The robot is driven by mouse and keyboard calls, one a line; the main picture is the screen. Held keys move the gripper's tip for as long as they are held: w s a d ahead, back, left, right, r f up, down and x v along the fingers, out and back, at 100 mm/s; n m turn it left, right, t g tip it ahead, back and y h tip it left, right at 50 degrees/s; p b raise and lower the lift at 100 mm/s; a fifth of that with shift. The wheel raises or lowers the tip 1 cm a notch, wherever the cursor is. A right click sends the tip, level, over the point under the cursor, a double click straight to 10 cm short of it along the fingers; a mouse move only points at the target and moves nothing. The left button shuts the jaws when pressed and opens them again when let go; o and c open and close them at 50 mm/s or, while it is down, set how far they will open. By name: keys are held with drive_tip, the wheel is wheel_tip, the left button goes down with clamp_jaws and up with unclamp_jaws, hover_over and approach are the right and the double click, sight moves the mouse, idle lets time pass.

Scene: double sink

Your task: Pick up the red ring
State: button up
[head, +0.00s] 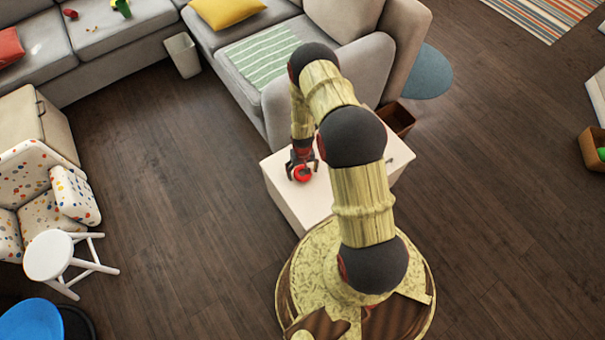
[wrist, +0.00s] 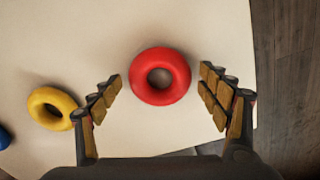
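The red ring (wrist: 160,62) lies flat on a white table top (wrist: 90,25) in the wrist view, between and a little beyond my fingertips. My gripper (wrist: 162,90) is open, with a finger on each side of the ring and a gap on both sides. The ring also shows in the head view (head: 301,174), at the near left part of the white table. In that view my gripper (head: 302,165) is right at the ring and partly hides it. I cannot tell the exact height of my gripper above the table.
A yellow ring (wrist: 52,107) lies left of my left finger, close to it. Part of a blue object (wrist: 4,138) shows at the left edge. The table ends right of my right finger, with dark wooden floor (wrist: 287,60) beyond. A grey sofa (head: 262,75) stands behind the table.

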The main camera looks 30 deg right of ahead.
drive_tip(key=c, duration=0.9)
drive_tip(key=shift+c, duration=0.2)
